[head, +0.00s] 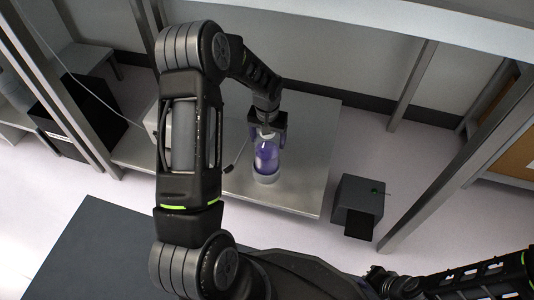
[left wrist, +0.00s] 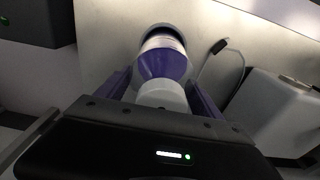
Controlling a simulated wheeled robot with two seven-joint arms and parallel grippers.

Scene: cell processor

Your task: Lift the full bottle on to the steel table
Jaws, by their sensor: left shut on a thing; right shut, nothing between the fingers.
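The bottle (head: 266,158) holds purple liquid and has pale ends. It stands roughly upright in front of the steel table top (head: 300,190) in the head view. I cannot tell whether its base touches the table. My left gripper (head: 268,128) is shut on the bottle's upper end. In the left wrist view the bottle (left wrist: 162,62) extends away from between the two purple fingers of the gripper (left wrist: 160,92). My right arm shows at the lower right of the head view, but its fingers cannot be made out.
A dark grey box (head: 358,204) stands on the floor right of the table. A pale device (left wrist: 280,110) with a cable stands beside the bottle in the left wrist view. Metal posts (head: 435,155) rise at the right. The table top right of the bottle is clear.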

